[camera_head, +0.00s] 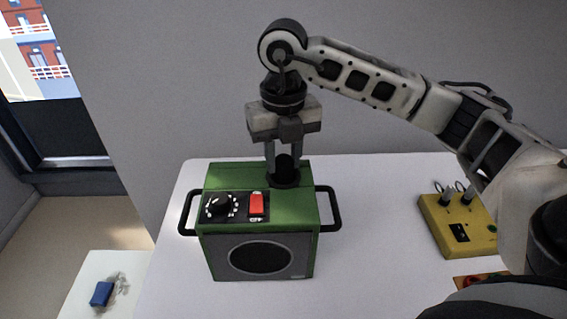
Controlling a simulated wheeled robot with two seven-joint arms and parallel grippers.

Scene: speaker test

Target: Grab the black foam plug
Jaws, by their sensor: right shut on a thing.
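The black foam plug (284,168) sits at the top of the green speaker box (222,180), near its back right. My right gripper (284,160) points straight down over the box, and its two fingers are shut on the plug, one on each side. The plug's lower end meets a dark round base on the box top; I cannot tell whether it is seated in it or just above it. The box has a black dial (220,205), a red switch (257,204) and a round front grille (260,257). My left gripper is not in view.
Black handles stick out at the box's left (187,213) and right (330,208). A yellow box (459,226) with plugs and cables stands at the right of the white table (375,260). A blue block (102,294) lies on a separate white surface at lower left.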

